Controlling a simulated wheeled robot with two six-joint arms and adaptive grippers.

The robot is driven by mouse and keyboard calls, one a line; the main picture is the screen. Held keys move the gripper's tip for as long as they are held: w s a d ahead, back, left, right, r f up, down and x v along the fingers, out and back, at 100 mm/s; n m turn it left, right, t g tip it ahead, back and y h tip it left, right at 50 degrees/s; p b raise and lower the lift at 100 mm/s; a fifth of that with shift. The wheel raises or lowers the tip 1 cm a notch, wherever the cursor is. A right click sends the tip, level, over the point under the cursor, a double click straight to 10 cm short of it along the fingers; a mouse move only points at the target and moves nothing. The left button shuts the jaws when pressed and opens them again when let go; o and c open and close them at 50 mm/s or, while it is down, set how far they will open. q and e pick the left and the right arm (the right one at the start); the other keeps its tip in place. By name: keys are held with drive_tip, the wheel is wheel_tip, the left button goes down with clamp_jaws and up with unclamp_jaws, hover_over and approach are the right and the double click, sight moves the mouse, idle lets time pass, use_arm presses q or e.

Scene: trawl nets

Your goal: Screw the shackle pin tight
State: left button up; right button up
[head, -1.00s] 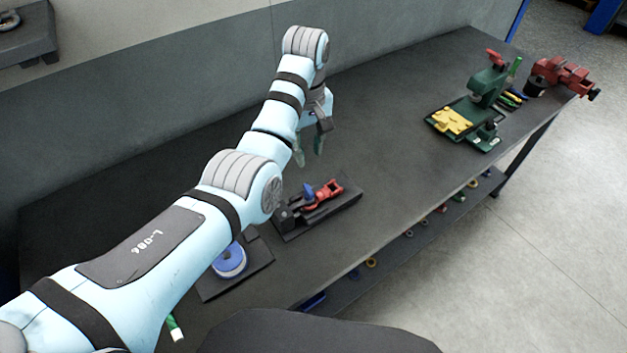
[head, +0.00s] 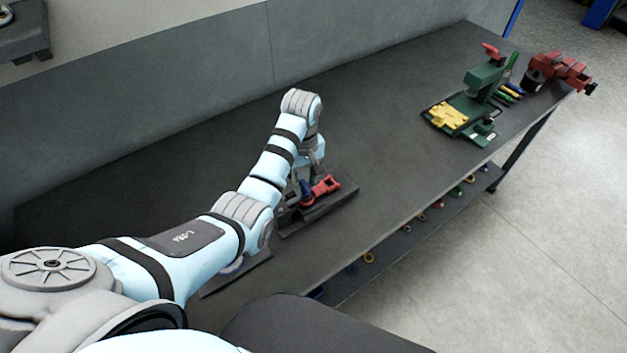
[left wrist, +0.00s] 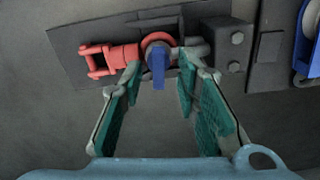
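The shackle pin shows as a blue flat tab (left wrist: 158,68) in the left wrist view. It stands in a red fitting (left wrist: 122,54) with a forked left end, which lies on a dark plate (left wrist: 76,40). The fitting also shows in the head view (head: 327,186). A grey metal piece and block (left wrist: 228,45) adjoin it on the right. My left gripper (left wrist: 162,66) is open, with green-padded fingers on either side of the blue tab and visible gaps between. In the head view my left gripper (head: 302,177) is low at the fixture, partly hidden by my arm. My right gripper is not seen.
A blue reel (left wrist: 308,52) is at the right edge of the wrist view. The middle of the bench (head: 390,130) is clear.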

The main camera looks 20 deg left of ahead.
use_arm(q)
drive_tip(key=shift+w+f, duration=0.1)
drive_tip(key=shift+f, duration=0.3)
drive_tip(key=shift+c, duration=0.4)
clamp_jaws()
drive_tip(key=shift+m, duration=0.3)
